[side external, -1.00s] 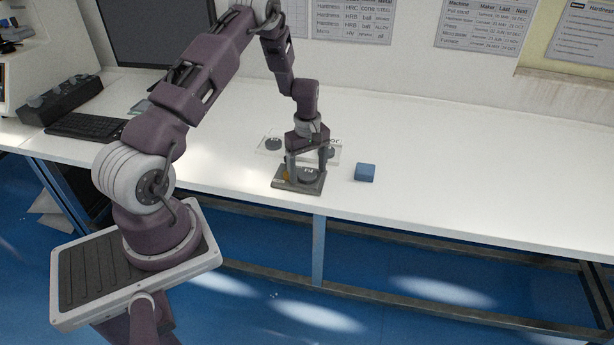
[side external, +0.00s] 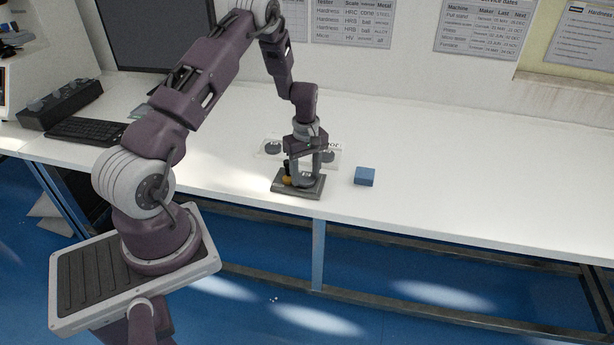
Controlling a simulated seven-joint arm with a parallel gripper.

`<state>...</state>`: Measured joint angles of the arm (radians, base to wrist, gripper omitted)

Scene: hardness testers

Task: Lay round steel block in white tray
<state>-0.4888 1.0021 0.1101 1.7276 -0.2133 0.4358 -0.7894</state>
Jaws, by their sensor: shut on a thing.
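My gripper (side external: 304,183) points straight down over a dark grey plate (side external: 281,190) near the front edge of the bench. Its fingers are shut on the round steel block (side external: 306,182), which is mostly hidden between them and looks to be still at the plate. The white tray (side external: 262,154) lies on the bench just behind, partly covered by my gripper. Grey round pieces show in it at the left (side external: 272,146) and at the right (side external: 328,156).
A small orange and black thing (side external: 287,178) stands on the plate, close to the left finger. A blue block (side external: 364,176) sits to the right. A keyboard (side external: 88,130) and a dark box lie at the far left. The bench's right side is clear.

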